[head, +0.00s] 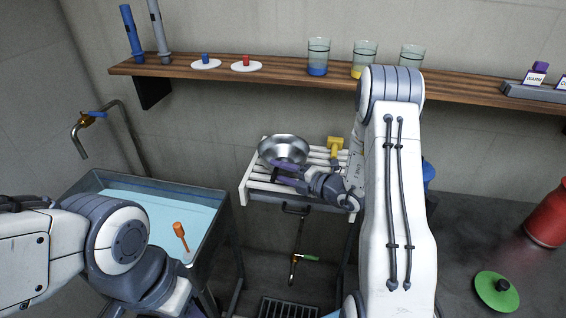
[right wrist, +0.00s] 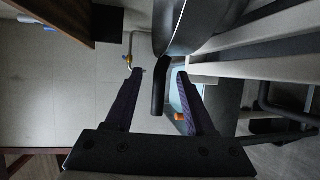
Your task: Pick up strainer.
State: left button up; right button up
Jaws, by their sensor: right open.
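The strainer (head: 283,149) looks like a shiny metal bowl on the white slatted rack (head: 248,186). My right gripper (head: 284,177) is at the bowl's near side, low over the slats. In the right wrist view the bowl (right wrist: 195,22) is at the top, and its dark handle (right wrist: 158,92) reaches down between the two fingers of my right gripper (right wrist: 160,74). The fingers are open, with a gap on each side of the handle. My left arm is at the lower left of the head view; its gripper is out of frame.
A yellow object (head: 335,146) stands on the rack beside the bowl. A basin (head: 213,243) of pale blue liquid with an orange tool (head: 180,236) is at left. A wooden shelf (head: 290,86) with beakers runs above. A green-handled tap (head: 305,257) hangs below the rack.

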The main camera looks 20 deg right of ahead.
jog(key=p+x, duration=0.1)
jog(key=x, duration=0.4)
jog(key=shift+d, duration=0.15)
grip_shut()
dwell(1.2)
